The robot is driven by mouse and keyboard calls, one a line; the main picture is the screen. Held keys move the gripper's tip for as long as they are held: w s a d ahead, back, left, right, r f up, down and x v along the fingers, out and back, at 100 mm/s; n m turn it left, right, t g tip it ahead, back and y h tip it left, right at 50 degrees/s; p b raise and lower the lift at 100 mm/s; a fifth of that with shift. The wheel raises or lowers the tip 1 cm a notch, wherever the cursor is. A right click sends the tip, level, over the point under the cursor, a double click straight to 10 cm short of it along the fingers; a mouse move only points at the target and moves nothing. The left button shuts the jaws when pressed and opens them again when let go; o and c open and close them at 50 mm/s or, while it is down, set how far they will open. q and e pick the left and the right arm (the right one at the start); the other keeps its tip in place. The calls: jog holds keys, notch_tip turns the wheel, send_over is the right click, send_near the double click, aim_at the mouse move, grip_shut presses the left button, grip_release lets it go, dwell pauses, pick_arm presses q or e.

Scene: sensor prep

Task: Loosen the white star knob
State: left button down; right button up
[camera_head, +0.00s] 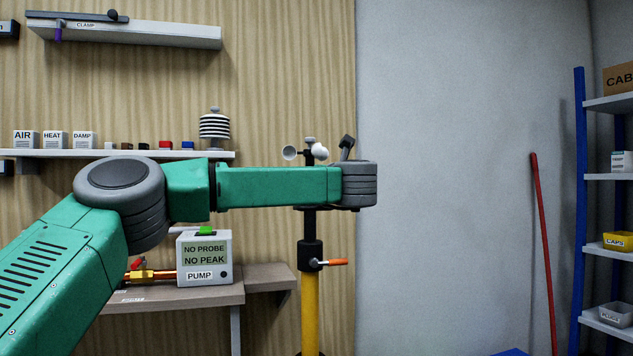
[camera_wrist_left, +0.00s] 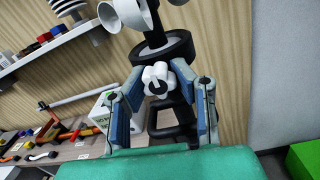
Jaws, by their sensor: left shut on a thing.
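The white star knob (camera_wrist_left: 156,77) shows in the left wrist view, on the dark mount below the sensor's black round body (camera_wrist_left: 160,48). My left gripper (camera_wrist_left: 159,84) has its blue-grey fingers on both sides of the knob and is shut on it. In the head view my green left arm crosses in front of the mast; the knob and the fingers are hidden there. The cup sensor (camera_head: 320,151) stands upright on top of the yellow and black mast (camera_head: 310,305). My right gripper is in neither view.
A bench (camera_head: 265,278) with a white pump box (camera_head: 204,262) stands left of the mast. An orange-tipped clamp handle (camera_head: 333,262) sticks out from the mast. Wall shelves are at left, a blue rack (camera_head: 578,200) at right.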

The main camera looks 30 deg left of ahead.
pick_arm(q)
jog(key=shift+d+f, duration=0.15)
jog(key=shift+f, duration=0.1)
jog(key=c, duration=1.3)
grip_release()
jog(key=shift+o, duration=0.2)
jog(key=shift+w+r, duration=0.1)
jog(key=shift+r, duration=0.1)
jog(key=shift+s+d, duration=0.2)
jog(key=shift+s, duration=0.05)
jog(key=v, duration=1.1)
jog(key=shift+d, duration=0.25)
